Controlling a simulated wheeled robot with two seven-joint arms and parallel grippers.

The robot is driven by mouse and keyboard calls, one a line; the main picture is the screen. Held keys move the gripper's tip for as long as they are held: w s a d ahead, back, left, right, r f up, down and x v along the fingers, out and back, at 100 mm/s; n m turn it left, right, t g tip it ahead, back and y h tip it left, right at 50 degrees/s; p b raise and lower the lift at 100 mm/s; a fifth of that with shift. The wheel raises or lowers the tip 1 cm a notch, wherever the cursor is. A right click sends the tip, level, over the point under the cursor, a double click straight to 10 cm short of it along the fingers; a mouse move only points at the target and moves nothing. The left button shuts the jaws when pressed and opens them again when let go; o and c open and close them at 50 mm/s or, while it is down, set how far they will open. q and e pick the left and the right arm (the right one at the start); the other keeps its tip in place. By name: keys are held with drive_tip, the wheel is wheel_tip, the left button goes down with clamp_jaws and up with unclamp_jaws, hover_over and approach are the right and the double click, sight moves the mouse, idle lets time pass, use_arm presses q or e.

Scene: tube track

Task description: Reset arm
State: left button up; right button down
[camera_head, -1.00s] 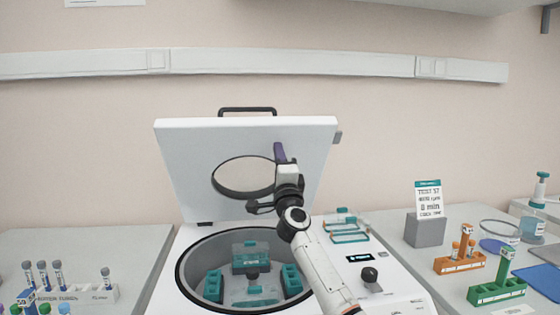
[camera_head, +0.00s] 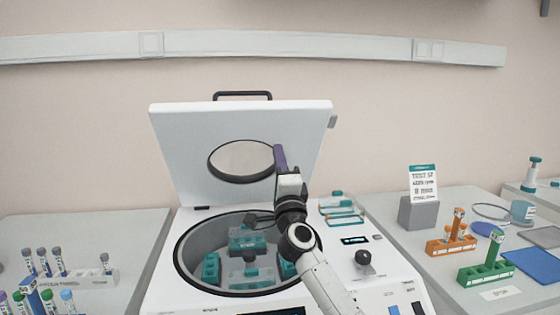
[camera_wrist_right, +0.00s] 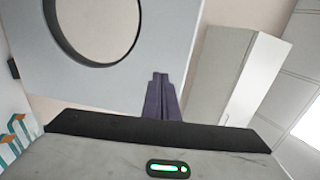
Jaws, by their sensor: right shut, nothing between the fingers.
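My right gripper (camera_head: 280,158) is raised in front of the open centrifuge lid (camera_head: 180,150), its purple fingers pointing up. In the right wrist view the fingers (camera_wrist_right: 161,97) are together with nothing between them, and the lid (camera_wrist_right: 165,30) with its round window is behind them. My right arm crosses the right part of the centrifuge bowl (camera_head: 190,272) and hides some of it. Inside the bowl are several teal tube buckets (camera_head: 211,268). My left gripper is not in view.
On the right bench are an orange rack (camera_head: 440,246), a green rack (camera_head: 485,274), a sign on a grey block (camera_head: 418,212) and a blue mat (camera_head: 535,265). Teal-edged holders (camera_head: 343,219) lie on the centrifuge top.

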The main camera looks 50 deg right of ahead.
drive_tip(key=shift+v, duration=1.05)
drive_tip(key=shift+r, duration=0.1)
